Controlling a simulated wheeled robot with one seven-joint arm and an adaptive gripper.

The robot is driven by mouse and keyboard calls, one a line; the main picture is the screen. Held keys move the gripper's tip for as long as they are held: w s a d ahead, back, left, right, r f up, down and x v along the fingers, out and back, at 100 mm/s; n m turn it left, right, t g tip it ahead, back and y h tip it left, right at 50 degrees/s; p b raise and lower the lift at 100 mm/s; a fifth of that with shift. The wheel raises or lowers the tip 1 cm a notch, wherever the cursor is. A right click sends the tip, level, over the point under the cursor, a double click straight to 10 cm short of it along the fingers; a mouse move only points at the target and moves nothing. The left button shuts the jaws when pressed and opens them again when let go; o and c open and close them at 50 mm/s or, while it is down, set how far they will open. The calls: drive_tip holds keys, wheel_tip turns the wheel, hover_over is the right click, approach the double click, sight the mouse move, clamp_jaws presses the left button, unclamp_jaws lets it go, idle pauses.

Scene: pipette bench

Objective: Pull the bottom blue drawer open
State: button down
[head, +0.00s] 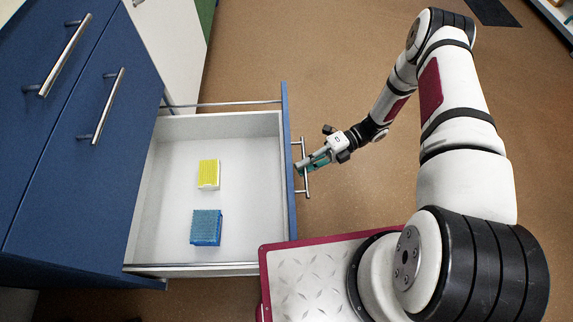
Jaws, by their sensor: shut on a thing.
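The bottom blue drawer (288,150) stands pulled out of the cabinet in the head view, with its white inside showing. Its front carries a metal bar handle (306,180). My gripper (303,168) is at the middle of this handle and shut on it. The fingertips are small in this view, and the exact contact is hard to make out. Inside the drawer lie a yellow tip rack (208,174) and, nearer the camera, a blue tip rack (206,227).
The blue cabinet (50,190) at the left has two more bar handles on shut fronts above. My base lies close to the drawer's near front corner. The brown floor (290,50) beyond the drawer and arm is mostly clear.

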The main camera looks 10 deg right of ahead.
drive_tip(key=shift+d, duration=1.25)
drive_tip(key=c, duration=1.7)
unclamp_jaws()
drive_tip(key=v, duration=1.2)
drive_tip(key=shift+s+r, duration=0.1)
